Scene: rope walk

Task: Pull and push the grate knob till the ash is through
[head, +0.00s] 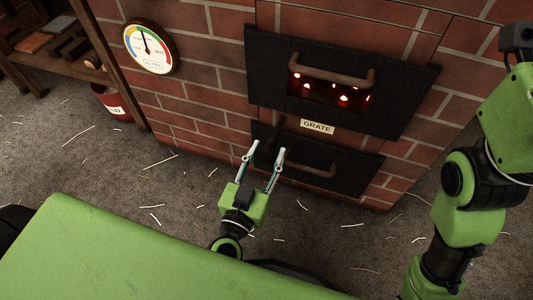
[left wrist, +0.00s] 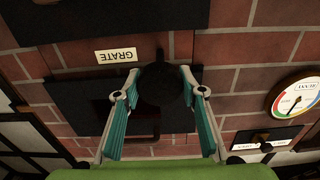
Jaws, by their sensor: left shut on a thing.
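The dark round grate knob (head: 266,153) stands out from the brick furnace, below the GRATE label (head: 317,126). My left gripper (head: 267,149) is shut on the knob, with one finger on each side of it. In the left wrist view the knob (left wrist: 160,84) sits between the two teal-padded fingers (left wrist: 160,97), and the upside-down GRATE label (left wrist: 116,55) is beside it. Red embers glow in the window of the upper black door (head: 340,97). The ash itself cannot be made out. My right arm shows at the right, but its fingers are outside the picture.
The lower black door (head: 345,178) with a brown handle (head: 311,170) is close beside my left gripper. A round dial (head: 151,47) hangs on the brick wall to the left. A red bucket (head: 113,103) stands by the wooden shelf (head: 100,40). Straw bits lie on the open floor.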

